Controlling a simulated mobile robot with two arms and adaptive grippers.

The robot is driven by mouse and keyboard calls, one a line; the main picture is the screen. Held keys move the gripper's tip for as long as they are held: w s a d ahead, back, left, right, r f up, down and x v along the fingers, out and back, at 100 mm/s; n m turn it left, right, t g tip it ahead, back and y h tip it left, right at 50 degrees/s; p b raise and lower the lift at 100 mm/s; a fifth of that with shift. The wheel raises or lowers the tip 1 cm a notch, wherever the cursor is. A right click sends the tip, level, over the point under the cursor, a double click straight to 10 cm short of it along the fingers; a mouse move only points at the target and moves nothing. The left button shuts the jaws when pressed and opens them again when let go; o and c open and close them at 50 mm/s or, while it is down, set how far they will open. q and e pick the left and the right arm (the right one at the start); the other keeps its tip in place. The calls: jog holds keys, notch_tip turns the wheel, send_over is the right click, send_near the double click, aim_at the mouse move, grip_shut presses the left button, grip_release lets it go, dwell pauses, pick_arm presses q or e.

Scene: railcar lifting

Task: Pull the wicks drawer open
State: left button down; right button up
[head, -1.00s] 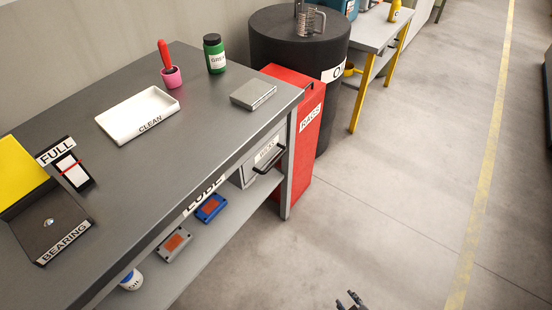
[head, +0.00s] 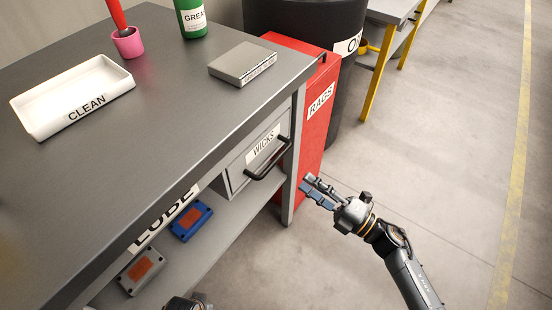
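The wicks drawer (head: 236,170) is a grey box under the right end of the grey workbench top. It bears a white WICKS label (head: 263,144) and a black bar handle (head: 268,160), and it looks shut. My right gripper (head: 304,186) is to the right of the handle, apart from it, with its fingers pointing left toward the drawer. Its fingers look parted and empty. My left gripper (head: 187,301) shows only in part at the bottom edge, below the shelf, so its fingers cannot be read.
A red RAGS bin (head: 318,110) stands beside the bench's right leg (head: 294,160), close behind my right gripper. The lower shelf (head: 225,225) holds blue (head: 192,221) and grey (head: 141,271) boxes. A flat grey box (head: 242,63) lies on the bench. Floor at right is clear.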

aim_at(275, 159)
jog(key=x, duration=1.1)
jog(key=shift+w, duration=0.15)
jog(key=shift+f, duration=0.1)
grip_shut()
